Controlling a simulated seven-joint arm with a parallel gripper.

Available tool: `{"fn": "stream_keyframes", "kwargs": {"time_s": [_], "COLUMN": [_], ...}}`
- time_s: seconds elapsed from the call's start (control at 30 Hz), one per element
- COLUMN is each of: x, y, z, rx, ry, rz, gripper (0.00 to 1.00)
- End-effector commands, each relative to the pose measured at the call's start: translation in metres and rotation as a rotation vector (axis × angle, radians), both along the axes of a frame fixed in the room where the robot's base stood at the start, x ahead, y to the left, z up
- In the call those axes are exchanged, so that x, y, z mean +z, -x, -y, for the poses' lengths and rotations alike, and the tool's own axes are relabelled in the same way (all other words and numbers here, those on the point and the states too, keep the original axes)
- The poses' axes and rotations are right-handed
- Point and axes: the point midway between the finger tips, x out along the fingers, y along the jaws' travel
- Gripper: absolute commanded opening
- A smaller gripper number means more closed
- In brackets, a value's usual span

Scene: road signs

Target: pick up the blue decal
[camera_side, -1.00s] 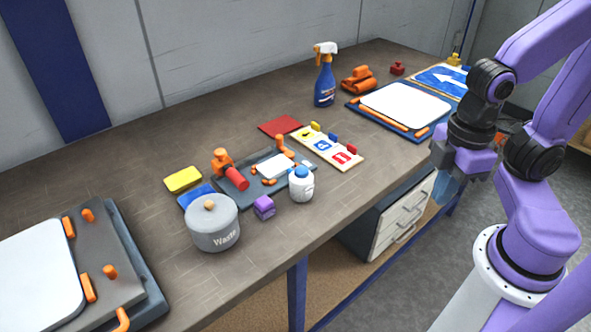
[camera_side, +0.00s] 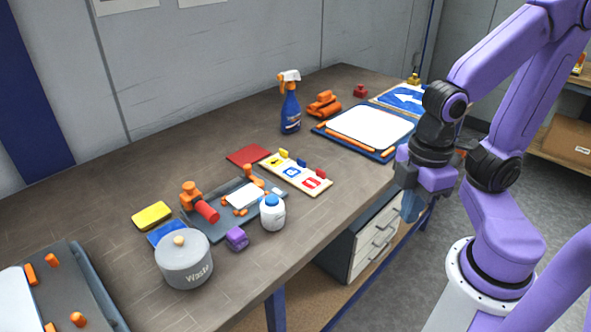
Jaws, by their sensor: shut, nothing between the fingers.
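A small blue decal (camera_side: 291,172) with a white mark lies in the middle of a cream strip (camera_side: 306,189), between a yellow decal (camera_side: 275,161) and a red decal (camera_side: 312,183). Each has a small raised tab at its far edge; the blue decal's tab (camera_side: 301,162) is blue. My gripper (camera_side: 411,212) hangs at the right, beyond the table's front edge and well apart from the strip. It is shut and empty, with its fingers pointing down.
A white-topped board (camera_side: 370,126) lies at the right of the table, near my gripper. A spray bottle (camera_side: 290,108) stands behind.

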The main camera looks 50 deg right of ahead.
Motion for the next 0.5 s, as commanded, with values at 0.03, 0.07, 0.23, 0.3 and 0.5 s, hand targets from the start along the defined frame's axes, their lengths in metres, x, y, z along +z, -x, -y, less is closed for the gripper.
{"fn": "stream_keyframes", "kwargs": {"time_s": [0.03, 0.07, 0.23, 0.3, 0.5], "x": [0.0, 0.0, 0.0, 0.0, 0.0], "y": [0.0, 0.0, 0.0, 0.0, 0.0], "z": [0.0, 0.0, 0.0, 0.0, 0.0], "rx": [0.0, 0.0, 0.0, 0.0, 0.0], "ry": [0.0, 0.0, 0.0, 0.0, 0.0], "rz": [0.0, 0.0, 0.0, 0.0, 0.0], "gripper": [0.0, 0.0, 0.0, 0.13, 0.66]}}
